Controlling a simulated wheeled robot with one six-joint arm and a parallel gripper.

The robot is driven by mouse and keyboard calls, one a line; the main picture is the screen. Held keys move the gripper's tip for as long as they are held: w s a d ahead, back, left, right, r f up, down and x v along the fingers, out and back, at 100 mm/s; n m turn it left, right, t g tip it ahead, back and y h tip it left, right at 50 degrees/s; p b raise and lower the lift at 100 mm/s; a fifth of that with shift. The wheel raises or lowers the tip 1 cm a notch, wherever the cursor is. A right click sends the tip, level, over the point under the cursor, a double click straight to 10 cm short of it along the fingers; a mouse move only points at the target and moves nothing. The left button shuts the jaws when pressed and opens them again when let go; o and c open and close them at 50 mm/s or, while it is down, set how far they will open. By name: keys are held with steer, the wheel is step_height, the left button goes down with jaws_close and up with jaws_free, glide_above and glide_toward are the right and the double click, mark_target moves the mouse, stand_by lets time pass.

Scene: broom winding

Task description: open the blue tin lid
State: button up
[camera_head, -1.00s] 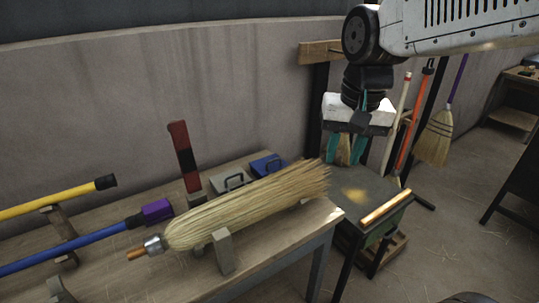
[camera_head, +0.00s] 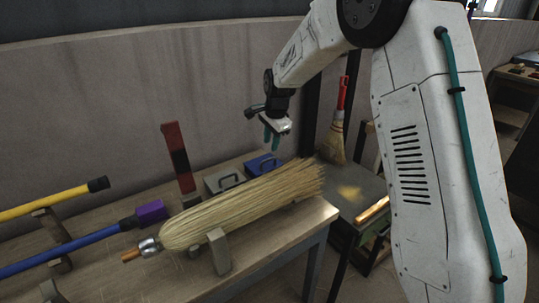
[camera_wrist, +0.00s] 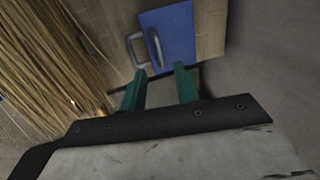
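The blue tin (camera_head: 262,165) sits at the back of the workbench, right of a grey tin and behind the broom head. In the wrist view its flat blue lid (camera_wrist: 175,35) lies ahead of my fingertips, with a grey handle (camera_wrist: 155,48) on it. The lid looks closed. My gripper (camera_head: 271,140) hangs just above the blue tin in the head view. In the wrist view my gripper (camera_wrist: 160,88) has its two green fingers apart with nothing between them. The fingers do not appear to touch the handle.
A large straw broom head (camera_head: 245,205) lies on a stand in front of the tins. A grey tin (camera_head: 224,180) and an upright red bar (camera_head: 179,158) stand to the left. The wall is close behind. Yellow and blue handles lie at left.

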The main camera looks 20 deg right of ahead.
mark_target(269, 160)
steer(key=f, duration=0.4)
steer(key=w+f, duration=0.1)
steer(key=f, duration=0.1)
steer(key=shift+a+f, duration=0.15)
steer(key=shift+a, duration=0.05)
jaws_close()
